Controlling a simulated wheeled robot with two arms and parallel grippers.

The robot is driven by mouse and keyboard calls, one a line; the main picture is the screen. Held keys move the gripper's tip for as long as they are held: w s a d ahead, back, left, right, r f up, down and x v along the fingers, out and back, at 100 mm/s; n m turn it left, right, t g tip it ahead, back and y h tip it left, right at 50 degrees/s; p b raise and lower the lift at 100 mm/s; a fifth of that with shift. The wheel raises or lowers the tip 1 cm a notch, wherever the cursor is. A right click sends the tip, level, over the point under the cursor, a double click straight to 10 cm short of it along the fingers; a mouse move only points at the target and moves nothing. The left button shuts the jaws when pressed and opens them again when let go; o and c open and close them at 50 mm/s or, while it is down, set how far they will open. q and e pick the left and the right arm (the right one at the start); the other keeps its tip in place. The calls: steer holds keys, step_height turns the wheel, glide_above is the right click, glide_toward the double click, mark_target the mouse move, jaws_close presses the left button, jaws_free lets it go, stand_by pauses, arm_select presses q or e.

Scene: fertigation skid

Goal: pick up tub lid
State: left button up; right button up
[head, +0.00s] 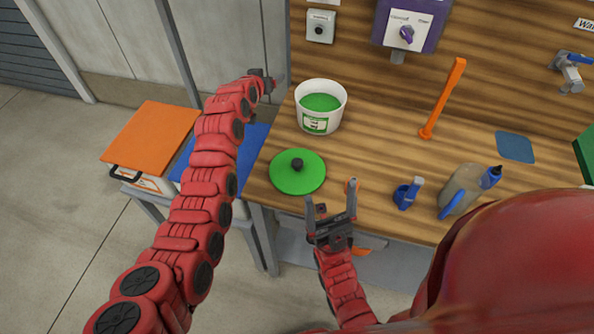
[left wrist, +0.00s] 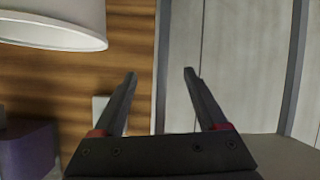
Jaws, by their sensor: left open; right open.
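The tub lid (head: 312,178) is a round green disc with a black knob (head: 297,164). It lies flat near the front left corner of the wooden bench, in front of the white tub (head: 332,92), which holds green contents. My right gripper (head: 331,192) is open and empty at the bench's front edge, just right of and nearer than the lid, not touching it as far as I see. My left gripper (head: 270,80) is open and empty beyond the bench's left edge, left of the tub. In the left wrist view its fingers (left wrist: 160,73) are apart, with the white tub (left wrist: 55,22) at upper left.
The bench (head: 385,160) also holds an orange tool (head: 442,100), a small blue item (head: 407,193), a beige jug with blue parts (head: 464,186) and a blue mat (head: 515,147). Orange-lidded (head: 150,137) and blue-lidded (head: 250,150) bins stand left.

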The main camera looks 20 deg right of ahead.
arm_select(q)
steer(key=s+d+r+m+g, duration=0.2)
steer(key=s+d+g, duration=0.1)
steer(key=s+d, duration=0.15)
step_height(320, 180, up, 4)
steer(key=m+g+y, duration=0.4)
steer(key=g+y, duration=0.3)
steer(key=g, duration=0.1)
glide_above(297, 162)
steer(key=f+p, duration=0.1)
steer(key=f, duration=0.2)
steer(key=f+p, duration=0.1)
steer(key=f, duration=0.7)
steer(key=shift+w+p, duration=0.25)
steer(key=shift+p, duration=0.15)
steer(key=shift+s+f+p, duration=0.15)
steer(key=shift+f+p, duration=0.35)
steer(key=f+p, duration=0.1)
steer(key=f, duration=0.1)
steer(key=f+p, duration=0.1)
steer(key=shift+s+f, duration=0.2)
steer(key=shift+f, duration=0.15)
steer(key=shift+w+d+f, duration=0.1)
steer(key=shift+w+f, duration=0.05)
steer(key=shift+f, duration=0.25)
jaws_close()
